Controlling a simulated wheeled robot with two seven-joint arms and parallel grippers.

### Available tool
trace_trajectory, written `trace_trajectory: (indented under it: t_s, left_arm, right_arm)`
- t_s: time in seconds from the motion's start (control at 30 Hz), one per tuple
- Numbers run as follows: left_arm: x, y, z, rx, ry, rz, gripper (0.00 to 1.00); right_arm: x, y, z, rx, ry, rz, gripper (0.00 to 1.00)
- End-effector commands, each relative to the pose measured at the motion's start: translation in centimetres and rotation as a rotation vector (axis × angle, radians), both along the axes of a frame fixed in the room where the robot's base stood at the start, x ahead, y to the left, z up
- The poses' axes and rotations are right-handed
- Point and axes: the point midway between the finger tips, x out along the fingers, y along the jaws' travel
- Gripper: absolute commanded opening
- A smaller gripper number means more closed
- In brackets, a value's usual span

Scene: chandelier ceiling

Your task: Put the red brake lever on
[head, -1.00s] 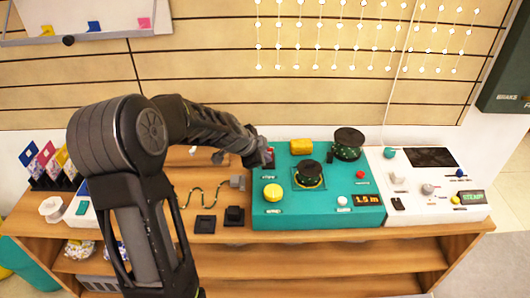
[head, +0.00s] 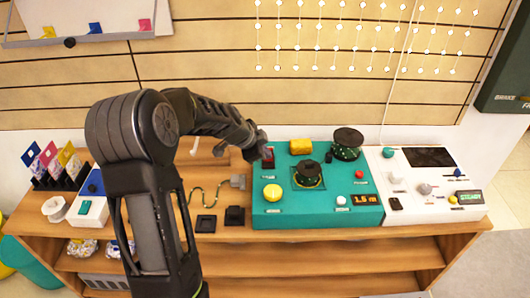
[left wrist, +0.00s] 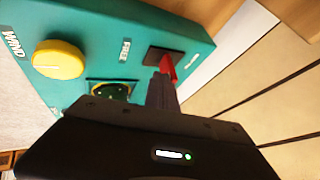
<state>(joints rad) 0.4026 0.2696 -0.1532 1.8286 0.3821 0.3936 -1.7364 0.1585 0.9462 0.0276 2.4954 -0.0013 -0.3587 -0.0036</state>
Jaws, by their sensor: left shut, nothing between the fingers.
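The red brake lever (head: 268,153) sits in a dark plate at the back left corner of the teal control box (head: 300,220). In the left wrist view, the red lever (left wrist: 168,69) stands up from its dark slot plate, and a label on the box beside it reads "FREE". My left gripper (head: 261,153) is just left of the lever in the head view. Its fingers (left wrist: 160,88) are shut and empty. Their tips overlap the lever's lower end in the wrist view; I cannot tell whether they touch it. My right gripper is out of view.
The box also carries a yellow knob (head: 272,192), a green-black spool (head: 347,143), a yellow block (head: 300,146) and a display reading 1.5 m. A white panel (head: 435,210) stands to its right. A black block (head: 234,216) sits on the bench to its left.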

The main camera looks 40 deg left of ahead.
Motion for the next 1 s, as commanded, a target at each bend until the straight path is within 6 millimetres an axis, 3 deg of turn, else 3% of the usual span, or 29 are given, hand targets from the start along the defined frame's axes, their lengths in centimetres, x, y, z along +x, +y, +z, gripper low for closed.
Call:
trace_trajectory:
  t_s: [0.47, 1.0]
  left_arm:
    - [1.2, 1.0, 0.8, -0.121, 0.162, 0.002, 0.0]
    - [1.7, 1.3, 1.0, -0.165, 0.217, 0.001, 0.0]
  right_arm:
    - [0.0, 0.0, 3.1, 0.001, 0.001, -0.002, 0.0]
    - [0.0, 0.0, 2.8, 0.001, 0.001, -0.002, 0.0]
